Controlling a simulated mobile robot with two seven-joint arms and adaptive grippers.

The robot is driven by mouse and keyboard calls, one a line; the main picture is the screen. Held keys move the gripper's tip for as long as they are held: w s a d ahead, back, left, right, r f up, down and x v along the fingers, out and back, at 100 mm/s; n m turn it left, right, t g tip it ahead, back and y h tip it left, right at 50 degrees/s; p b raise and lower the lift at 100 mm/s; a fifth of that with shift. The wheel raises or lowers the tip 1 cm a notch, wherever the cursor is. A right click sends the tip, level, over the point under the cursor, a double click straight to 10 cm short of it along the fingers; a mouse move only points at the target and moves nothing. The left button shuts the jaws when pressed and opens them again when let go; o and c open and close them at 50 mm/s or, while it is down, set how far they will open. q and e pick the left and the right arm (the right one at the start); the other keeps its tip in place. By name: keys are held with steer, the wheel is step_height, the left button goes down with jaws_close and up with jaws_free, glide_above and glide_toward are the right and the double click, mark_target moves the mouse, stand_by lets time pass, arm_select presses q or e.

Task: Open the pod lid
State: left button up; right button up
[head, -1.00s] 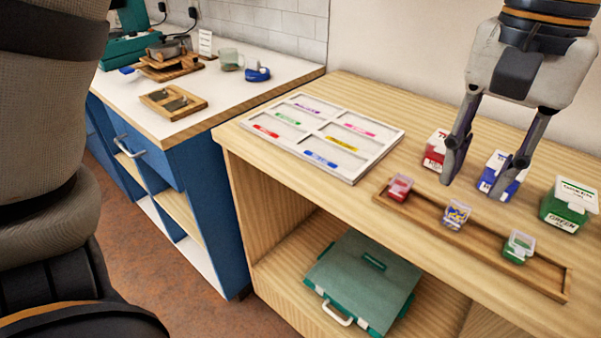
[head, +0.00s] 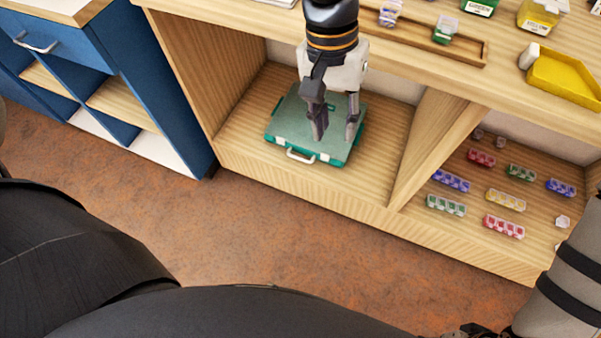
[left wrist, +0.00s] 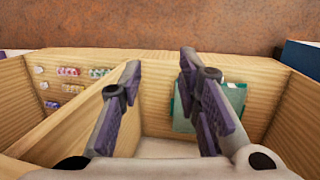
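Two small clear pods stand in the long wooden tray (head: 468,47) at the top of the head view: one with blue and yellow contents (head: 390,12), one with green contents (head: 445,31). Their lids are too small to judge. My left gripper (head: 336,136) hangs fingers down, lower in the picture than the pods and apart from them. It overlaps the green case in the lower shelf. Its fingers are open with nothing between them, as the left wrist view (left wrist: 160,75) also shows.
The green case (head: 290,122) lies in the left shelf bay. A wooden divider (head: 432,140) separates it from a bay with several coloured bead boxes (head: 505,226). A yellow tray (head: 565,77) and boxes stand on the bench top. The floor (head: 270,235) in front is clear.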

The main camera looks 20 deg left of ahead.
arm_select(q)
steer(key=s+a+f, duration=0.3)
steer(key=s+f, duration=0.3)
steer(key=f, duration=0.3)
steer(key=shift+s+f+n, duration=0.2)
steer(key=shift+f+n, duration=0.1)
steer(key=shift+f, duration=0.1)
